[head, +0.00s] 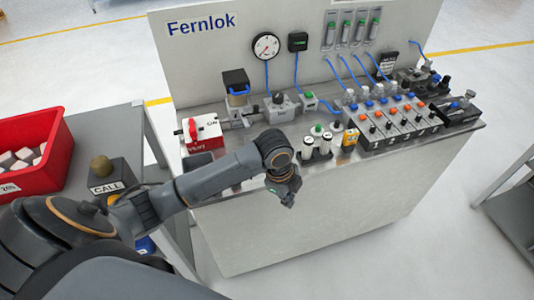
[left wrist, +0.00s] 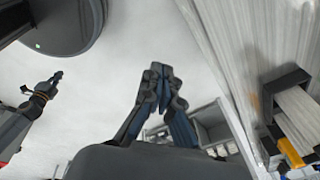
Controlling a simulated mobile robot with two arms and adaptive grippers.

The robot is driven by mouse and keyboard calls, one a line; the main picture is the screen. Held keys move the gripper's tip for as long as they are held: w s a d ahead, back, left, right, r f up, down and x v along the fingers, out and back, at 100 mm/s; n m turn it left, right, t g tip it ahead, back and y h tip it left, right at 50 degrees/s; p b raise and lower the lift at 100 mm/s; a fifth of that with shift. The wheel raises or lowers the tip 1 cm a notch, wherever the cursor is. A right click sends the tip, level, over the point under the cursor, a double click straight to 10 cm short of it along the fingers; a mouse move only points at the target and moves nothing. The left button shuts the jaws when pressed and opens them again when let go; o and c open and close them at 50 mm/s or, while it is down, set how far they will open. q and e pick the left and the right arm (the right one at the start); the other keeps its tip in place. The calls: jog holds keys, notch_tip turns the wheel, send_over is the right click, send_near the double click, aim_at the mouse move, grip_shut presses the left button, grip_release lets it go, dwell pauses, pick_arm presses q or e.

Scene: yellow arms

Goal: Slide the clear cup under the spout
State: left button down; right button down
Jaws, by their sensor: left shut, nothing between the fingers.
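My left gripper (head: 285,194) hangs just off the front edge of the bench, below the bench top. It also shows in the left wrist view (left wrist: 158,72), with its fingers together and nothing between them. What looks like my right gripper (left wrist: 50,84) is small at the left of that view; its jaw state is unclear. I cannot make out a clear cup or a spout for certain. The left arm hides part of the bench's front left.
The Fernlok bench (head: 320,225) carries a red-and-white switch box (head: 203,132), a gauge (head: 266,46) and a row of valve blocks (head: 395,122) with blue tubes. A red bin (head: 40,135) and a CALL button box (head: 108,180) stand on the left table. Floor in front is clear.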

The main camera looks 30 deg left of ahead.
pick_arm(q)
jog(key=w+a+r+m+g+y, duration=0.1)
jog(key=w+a+r+m, duration=0.15)
jog(key=a+r, duration=0.35)
jog(key=w+a+r+m+g+y, duration=0.1)
jog(key=w+a+r+m, duration=0.1)
jog(key=a+r+m, duration=0.4)
jog(key=f, duration=0.3)
jog(key=d+f+n+p, duration=0.1)
jog(key=f, duration=0.2)
jog(key=f+n+p, duration=0.1)
jog(key=f, duration=0.2)
jog(key=shift+s+d+f, duration=0.1)
jog(key=shift+d, duration=0.15)
jog(key=a, duration=0.1)
jog(key=w+a, duration=0.1)
jog(key=w+p, duration=0.1)
jog(key=shift+a+r, duration=0.25)
jog(key=shift+a, duration=0.15)
jog(key=shift+w+a+f, duration=0.1)
jog(key=shift+w+a, duration=0.15)
jog(key=shift+w+a, duration=0.5)
jog(key=shift+a, duration=0.25)
jog(key=shift+w+a, duration=0.5)
jog(key=shift+a, duration=0.2)
